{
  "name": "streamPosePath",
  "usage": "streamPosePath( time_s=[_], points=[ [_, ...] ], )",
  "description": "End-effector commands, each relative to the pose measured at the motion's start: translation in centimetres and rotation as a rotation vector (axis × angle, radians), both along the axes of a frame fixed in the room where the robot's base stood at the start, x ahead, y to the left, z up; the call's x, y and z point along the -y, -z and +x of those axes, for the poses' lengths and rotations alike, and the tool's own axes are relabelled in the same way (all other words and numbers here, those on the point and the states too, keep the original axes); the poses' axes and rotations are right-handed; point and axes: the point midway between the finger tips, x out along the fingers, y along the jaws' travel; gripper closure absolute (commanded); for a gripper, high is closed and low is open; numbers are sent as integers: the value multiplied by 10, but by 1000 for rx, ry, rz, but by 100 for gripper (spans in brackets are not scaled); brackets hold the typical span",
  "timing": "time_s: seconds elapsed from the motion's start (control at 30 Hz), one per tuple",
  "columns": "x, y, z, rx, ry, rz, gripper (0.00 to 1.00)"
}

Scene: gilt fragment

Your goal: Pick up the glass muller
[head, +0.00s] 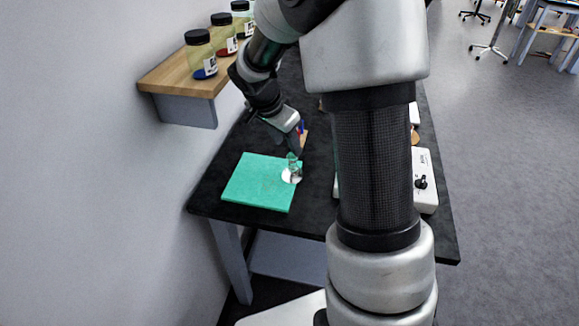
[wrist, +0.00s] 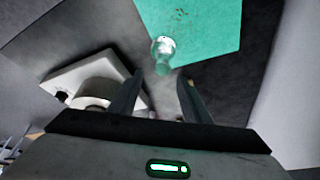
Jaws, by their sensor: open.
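The glass muller (head: 292,174) is a small clear piece with a pale round base. It stands on the right edge of the green mat (head: 255,182) in the head view. In the wrist view the muller (wrist: 163,47) lies just beyond the fingertips, roughly centred between them, at the edge of the green mat (wrist: 205,25). My gripper (wrist: 161,82) is open, with nothing between its fingers. In the head view my gripper (head: 295,148) is close above the muller, and its fingertips overlap the muller's top. I cannot tell whether they touch.
A white device with a black knob (head: 425,182) stands on the dark table (head: 310,215) at right, partly hidden behind my arm. A wooden shelf (head: 172,78) with several dark-lidded jars (head: 201,56) is on the wall at left. A small brown item (head: 304,139) lies behind my gripper.

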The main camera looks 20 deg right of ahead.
Motion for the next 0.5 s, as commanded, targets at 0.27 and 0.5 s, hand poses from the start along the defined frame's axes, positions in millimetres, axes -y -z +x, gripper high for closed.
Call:
streamPosePath(
  time_s=[0.27, 0.5],
  points=[
    [9, 28, 6, 0, 0, 1, 56],
    [13, 59, 14, -5, 0, 2, 56]
  ],
)
